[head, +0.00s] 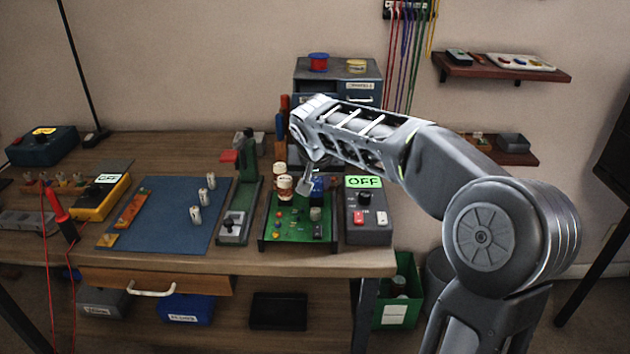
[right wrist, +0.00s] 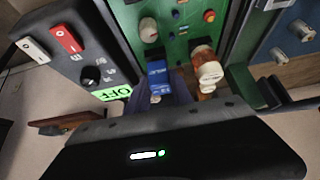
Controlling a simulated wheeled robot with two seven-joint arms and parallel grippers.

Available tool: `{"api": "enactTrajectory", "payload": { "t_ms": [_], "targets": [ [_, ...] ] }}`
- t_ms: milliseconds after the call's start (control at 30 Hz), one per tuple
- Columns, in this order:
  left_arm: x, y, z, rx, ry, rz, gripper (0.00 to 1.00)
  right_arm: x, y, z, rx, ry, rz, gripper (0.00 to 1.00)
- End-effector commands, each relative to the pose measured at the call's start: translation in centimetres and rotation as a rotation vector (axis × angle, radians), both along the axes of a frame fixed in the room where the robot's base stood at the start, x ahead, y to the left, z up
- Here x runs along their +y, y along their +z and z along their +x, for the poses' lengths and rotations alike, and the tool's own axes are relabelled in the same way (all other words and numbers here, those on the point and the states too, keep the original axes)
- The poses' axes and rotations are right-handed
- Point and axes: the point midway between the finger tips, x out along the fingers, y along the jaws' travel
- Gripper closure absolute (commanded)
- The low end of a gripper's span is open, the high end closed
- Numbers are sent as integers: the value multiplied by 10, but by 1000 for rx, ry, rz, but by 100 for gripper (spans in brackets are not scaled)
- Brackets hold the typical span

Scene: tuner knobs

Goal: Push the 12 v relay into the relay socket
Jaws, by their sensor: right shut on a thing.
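The 12 V relay is a small blue block with white lettering (right wrist: 158,76). It also shows in the head view (head: 318,186), over the back right part of the green circuit board (head: 284,227). My right gripper (head: 307,184) comes down from above and is shut on the relay. I cannot tell whether the relay touches the socket. My left gripper is not in view.
Two white-and-brown tubes (head: 285,188) stand close left of the gripper. A power supply reading OFF (head: 367,217) stands right of the board, and a green stand (head: 238,205) left of it. A blue mat (head: 165,225) holds several small pale cylinders.

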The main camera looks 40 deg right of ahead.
Motion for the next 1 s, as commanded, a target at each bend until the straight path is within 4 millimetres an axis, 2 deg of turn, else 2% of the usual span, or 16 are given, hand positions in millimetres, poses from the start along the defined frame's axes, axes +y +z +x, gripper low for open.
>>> {"api": "enactTrajectory", "payload": {
  "t_ms": [1000],
  "targets": [
    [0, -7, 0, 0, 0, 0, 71, -1, -7, 1, 0, 0, 0, 100]
  ]
}}
